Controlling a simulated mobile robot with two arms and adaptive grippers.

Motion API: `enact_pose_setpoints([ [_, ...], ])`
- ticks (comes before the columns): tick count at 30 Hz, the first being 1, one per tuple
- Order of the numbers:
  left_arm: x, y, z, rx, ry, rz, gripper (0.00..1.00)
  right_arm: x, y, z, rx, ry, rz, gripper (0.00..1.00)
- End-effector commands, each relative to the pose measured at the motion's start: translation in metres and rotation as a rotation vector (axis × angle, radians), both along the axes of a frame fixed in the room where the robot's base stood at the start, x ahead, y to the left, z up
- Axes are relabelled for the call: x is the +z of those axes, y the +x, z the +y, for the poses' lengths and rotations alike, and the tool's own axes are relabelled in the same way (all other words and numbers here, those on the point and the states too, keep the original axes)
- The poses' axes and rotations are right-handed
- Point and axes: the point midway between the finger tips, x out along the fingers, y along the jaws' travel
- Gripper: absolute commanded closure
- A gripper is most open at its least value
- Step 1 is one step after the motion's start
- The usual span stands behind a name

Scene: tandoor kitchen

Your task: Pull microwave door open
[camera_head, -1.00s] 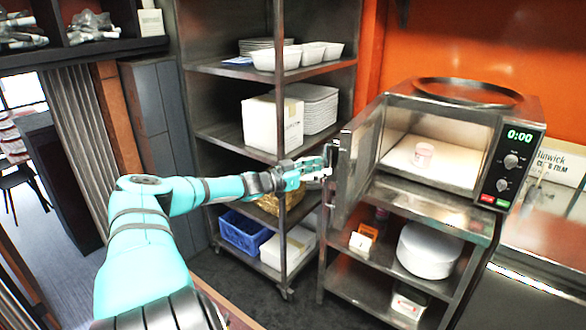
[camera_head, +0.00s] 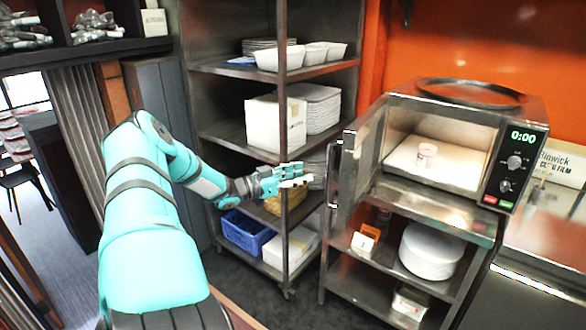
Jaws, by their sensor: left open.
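The microwave (camera_head: 455,140) stands on a metal stand at the right, with its display showing 0:00. Its door (camera_head: 362,150) is swung wide open to the left, and the lit interior is visible. A gap shows between the fingertips and the handle. My right gripper is not in view.
A metal shelf rack (camera_head: 230,135) with a white box (camera_head: 275,123), bowls and plates stands behind my left arm. A blue crate (camera_head: 245,233) is on its bottom shelf. A round tray (camera_head: 470,92) lies on top of the microwave. A white round container (camera_head: 430,250) is below it.

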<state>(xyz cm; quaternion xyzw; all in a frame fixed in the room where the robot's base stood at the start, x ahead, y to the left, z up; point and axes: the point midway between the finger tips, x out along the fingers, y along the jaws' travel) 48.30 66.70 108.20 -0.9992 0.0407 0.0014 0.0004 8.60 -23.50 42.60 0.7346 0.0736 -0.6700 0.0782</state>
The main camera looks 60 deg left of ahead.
Motion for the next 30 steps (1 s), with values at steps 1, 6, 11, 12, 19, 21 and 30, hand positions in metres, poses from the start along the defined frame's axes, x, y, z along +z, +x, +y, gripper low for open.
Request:
enact_pose_setpoints([
  [1, 0.000, -0.005, 0.000, -0.002, 0.001, 0.001, 0.60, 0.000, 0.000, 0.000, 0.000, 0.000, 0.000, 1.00],
  [6, 0.000, -0.016, 0.001, -0.001, -0.001, 0.000, 0.60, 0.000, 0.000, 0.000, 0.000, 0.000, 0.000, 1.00],
  [11, -0.001, -0.020, 0.001, -0.001, -0.001, 0.001, 0.60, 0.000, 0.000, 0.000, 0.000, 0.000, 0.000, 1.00],
  [12, -0.001, -0.020, 0.001, -0.001, -0.001, 0.001, 0.60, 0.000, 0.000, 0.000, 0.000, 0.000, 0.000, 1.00],
  [19, -0.001, -0.020, 0.001, -0.001, -0.001, 0.001, 0.60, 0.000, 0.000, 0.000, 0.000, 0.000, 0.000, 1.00],
  [21, -0.001, -0.020, 0.001, -0.001, -0.001, 0.001, 0.60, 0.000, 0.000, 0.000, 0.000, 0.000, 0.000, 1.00],
  [30, -0.014, -0.022, 0.001, 0.003, -0.002, 0.016, 0.60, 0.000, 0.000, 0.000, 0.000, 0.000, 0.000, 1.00],
])
